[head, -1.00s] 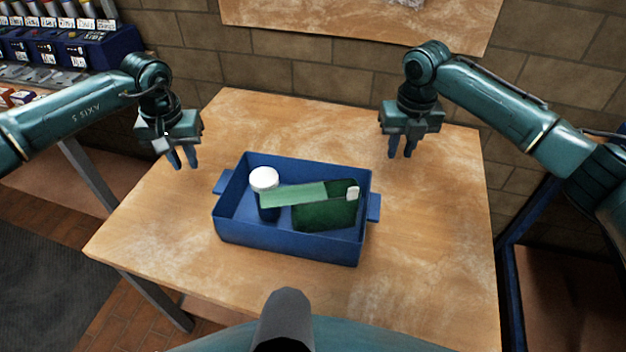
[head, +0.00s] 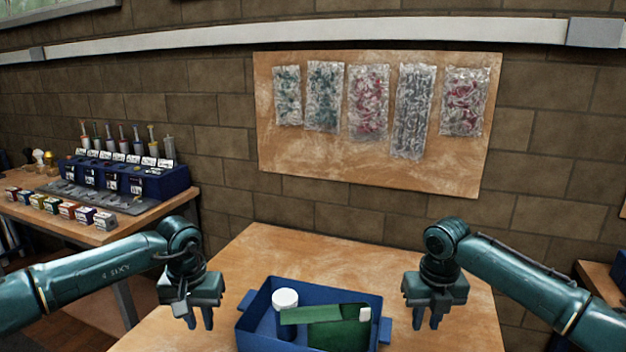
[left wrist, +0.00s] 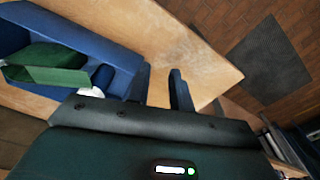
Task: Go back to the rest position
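My left gripper (head: 199,316) hangs above the table just left of the blue bin, fingers down, apart and empty. In the left wrist view its two fingers (left wrist: 160,90) show with a gap between them and nothing held. My right gripper (head: 428,314) hangs to the right of the bin, its fingers a little apart with nothing between them. The blue bin (head: 256,336) stands on the wooden table. In it are a white-capped dark bottle (head: 285,299) and a green container (head: 338,332) with a lighter green flap and a white cap.
A side table at the left holds a blue rack (head: 140,178) of tools and several small boxes (head: 68,210). A wooden board (head: 300,165) with several clear bags hangs on the brick wall. The wooden table (head: 260,243) is bare behind the bin.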

